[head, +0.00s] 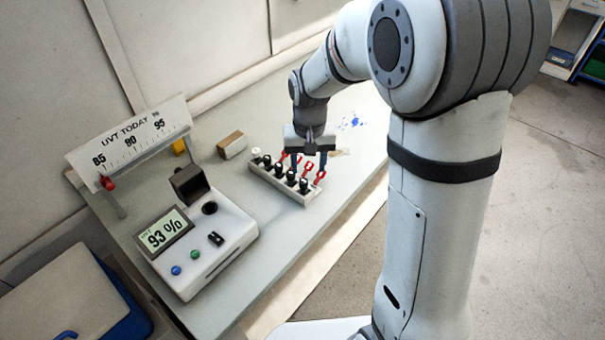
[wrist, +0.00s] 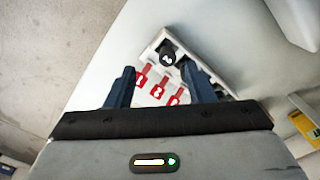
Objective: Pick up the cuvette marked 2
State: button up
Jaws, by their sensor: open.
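A pale rack (head: 310,196) holds several cuvettes with black caps (head: 291,176) and one with a white cap (head: 256,152). Red tags (head: 320,176) stick out along its right side. My gripper (head: 308,160) is over the rack's right part, pointing down, fingers apart and empty. In the wrist view, my gripper (wrist: 158,70) has two blue fingers, with the rack (wrist: 225,88) beyond them. A black cap (wrist: 167,52) with a white mark shows between the fingertips. Red tags (wrist: 157,86) with white marks lie below it. I cannot clearly read the marks; the cuvette marked 2 is uncertain.
A white meter (head: 228,235) reading 93 % stands left of the rack on the grey table (head: 300,250). A small box (head: 232,145) is behind the rack. A UVT TODAY scale board (head: 130,140) stands at the back left. The table in front of the rack is clear.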

aim_at(304, 181)
notch_tip(304, 181, down, 3)
jog(key=shift+w+a+r, duration=0.1)
jog(key=shift+w+r, duration=0.05)
jog(key=shift+r, duration=0.05)
jog(key=f, duration=0.1)
jog(key=f+p, duration=0.1)
jog(key=f, duration=0.1)
jog(key=f+p, duration=0.1)
jog(key=shift+w+a+f, duration=0.35)
jog(key=shift+w+a, duration=0.05)
jog(key=shift+f, duration=0.35)
jog(key=c, duration=1.1)
